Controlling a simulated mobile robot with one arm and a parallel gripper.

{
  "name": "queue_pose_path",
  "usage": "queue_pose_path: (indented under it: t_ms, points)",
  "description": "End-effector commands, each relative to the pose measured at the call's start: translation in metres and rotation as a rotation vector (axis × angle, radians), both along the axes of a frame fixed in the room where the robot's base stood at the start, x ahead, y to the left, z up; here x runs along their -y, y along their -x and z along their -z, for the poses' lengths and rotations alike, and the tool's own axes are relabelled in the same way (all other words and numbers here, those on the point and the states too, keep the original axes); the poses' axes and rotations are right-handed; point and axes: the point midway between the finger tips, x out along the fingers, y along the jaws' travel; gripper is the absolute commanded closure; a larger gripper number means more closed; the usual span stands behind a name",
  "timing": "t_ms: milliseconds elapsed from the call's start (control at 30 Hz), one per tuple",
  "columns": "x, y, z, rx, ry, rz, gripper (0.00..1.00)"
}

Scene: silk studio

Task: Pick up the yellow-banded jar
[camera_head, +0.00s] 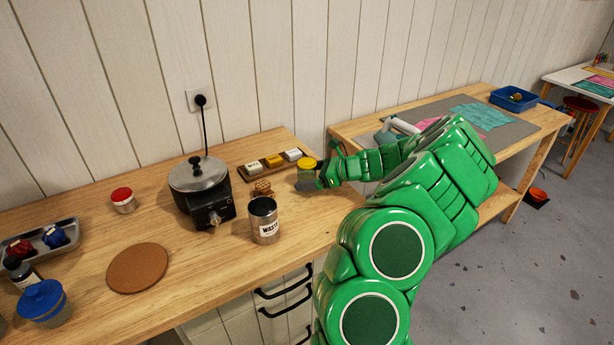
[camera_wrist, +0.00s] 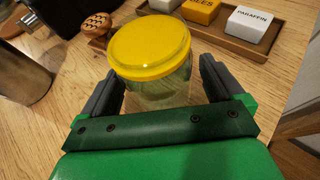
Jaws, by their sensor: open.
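The yellow-banded jar (camera_wrist: 158,88) is a clear glass jar with a yellow lid. It stands upright on the wooden worktop, near the wall-side tray. In the wrist view it sits between the two dark fingers of my gripper (camera_wrist: 160,92), with one finger on each side. The fingers are open, and I cannot tell whether either touches the glass. The jar's lower part is partly hidden by my gripper's green body. In the head view the jar (camera_head: 307,163) shows its yellow lid beside my gripper (camera_head: 310,178).
A wooden tray (camera_wrist: 222,32) with labelled blocks lies just behind the jar. A lidded pot (camera_head: 198,174), red-lidded jar (camera_head: 123,199) and cork mat (camera_head: 138,267) are farther left.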

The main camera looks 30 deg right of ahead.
Motion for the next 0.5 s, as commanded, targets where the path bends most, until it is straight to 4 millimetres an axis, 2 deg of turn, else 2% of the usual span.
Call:
queue_pose_path:
  t_ms: [233,500]
  points:
    - [-0.0010,-0.0015,0.0004,0.000,0.000,0.001,0.07]
    - [-0.0011,-0.0014,0.0004,0.000,0.000,0.001,0.48]
